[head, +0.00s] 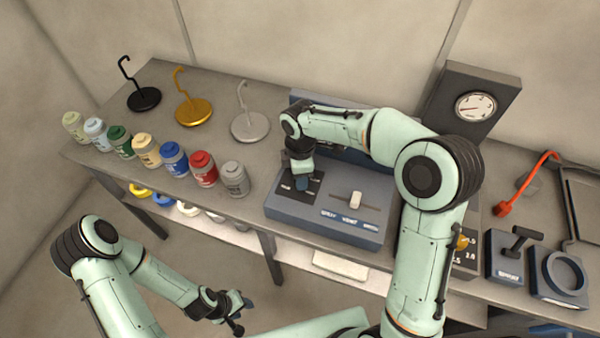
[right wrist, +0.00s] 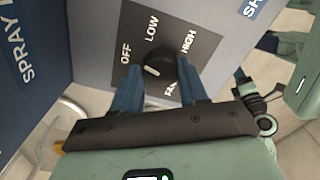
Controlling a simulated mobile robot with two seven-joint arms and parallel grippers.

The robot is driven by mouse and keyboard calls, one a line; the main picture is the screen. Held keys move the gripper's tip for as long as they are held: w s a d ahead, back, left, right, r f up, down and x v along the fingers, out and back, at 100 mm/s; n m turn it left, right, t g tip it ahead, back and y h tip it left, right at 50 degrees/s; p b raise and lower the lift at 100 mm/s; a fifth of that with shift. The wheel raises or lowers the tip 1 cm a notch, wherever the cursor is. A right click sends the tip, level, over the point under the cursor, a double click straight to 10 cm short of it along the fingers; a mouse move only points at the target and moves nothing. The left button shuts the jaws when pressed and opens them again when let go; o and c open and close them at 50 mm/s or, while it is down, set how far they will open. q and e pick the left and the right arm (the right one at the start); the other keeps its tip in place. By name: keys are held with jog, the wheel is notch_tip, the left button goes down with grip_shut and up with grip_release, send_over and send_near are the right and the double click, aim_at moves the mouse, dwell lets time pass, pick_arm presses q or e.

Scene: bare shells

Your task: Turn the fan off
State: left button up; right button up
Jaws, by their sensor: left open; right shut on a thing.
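The fan knob (right wrist: 159,64) is a dark round dial on a black plate (right wrist: 207,40) marked OFF, LOW, HIGH and, partly hidden, FAN. The plate is on the blue-grey spray booth box (head: 290,207). My right gripper (head: 302,182) is down at this plate, with its blue fingers on either side of the knob, shut on it. A short white mark shows on the knob's face; I cannot tell for sure which label it points to. In the head view my gripper hides the knob. My left gripper (head: 238,310) is open and empty, low in front of the bench.
A white slider (head: 355,200) is on the same box. Several paint jars (head: 173,158) line the bench's front left, with hook stands (head: 194,110) behind. A gauge (head: 475,107) stands at the back. A lever unit (head: 506,256) is at the right.

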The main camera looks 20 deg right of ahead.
jog(key=shift+n, duration=1.5)
jog(key=o, duration=1.1)
notch_tip(320, 180, up, 13)
jog(key=shift+r, duration=0.2)
